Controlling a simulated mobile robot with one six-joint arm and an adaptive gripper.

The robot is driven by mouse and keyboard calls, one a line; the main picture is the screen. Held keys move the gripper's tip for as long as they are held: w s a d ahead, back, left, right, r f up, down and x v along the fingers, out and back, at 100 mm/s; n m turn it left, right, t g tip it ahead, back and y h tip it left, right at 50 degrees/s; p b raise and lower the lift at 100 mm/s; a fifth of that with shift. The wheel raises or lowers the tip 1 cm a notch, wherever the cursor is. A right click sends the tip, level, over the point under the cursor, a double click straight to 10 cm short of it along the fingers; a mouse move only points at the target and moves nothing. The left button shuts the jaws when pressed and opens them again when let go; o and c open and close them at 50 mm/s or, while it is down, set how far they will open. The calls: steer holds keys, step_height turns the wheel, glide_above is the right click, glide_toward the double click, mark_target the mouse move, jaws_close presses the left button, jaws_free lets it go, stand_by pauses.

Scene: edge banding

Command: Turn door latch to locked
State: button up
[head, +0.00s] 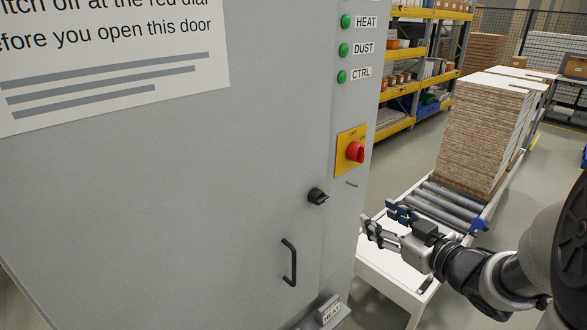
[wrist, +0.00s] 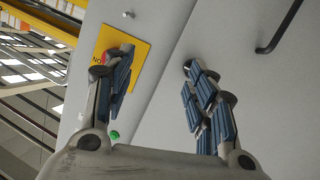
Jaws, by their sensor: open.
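The door latch (head: 317,196) is a small black turn knob on the grey cabinet door (head: 180,210), above the black bar handle (head: 289,262). Its nose points right and slightly down. My gripper (head: 376,218) is right of the latch and apart from it, with its fingers toward the cabinet. In the wrist view my gripper (wrist: 158,62) is open, with nothing between its blue-padded fingers. The bar handle also shows in the wrist view (wrist: 280,27) at the upper right. I cannot make out the latch there; the right finger may hide it.
A red dial (head: 355,152) on a yellow plate (head: 343,163) sits above right of the latch; the plate shows behind the left finger (wrist: 141,65). A small metal pin (wrist: 128,14) sticks out near it. A roller conveyor (head: 450,205) with stacked boards (head: 478,135) stands right.

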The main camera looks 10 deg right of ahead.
steer(key=s+n+y, duration=0.1)
steer(key=s+y, duration=0.4)
steer(key=y, duration=0.1)
steer(key=b, duration=0.2)
glide_toward(324, 200)
steer(key=x, duration=0.9)
steer(key=shift+w+a, duration=0.2)
steer(key=shift+w, duration=0.15)
steer(key=shift+c, duration=0.3)
steer(key=c, duration=1)
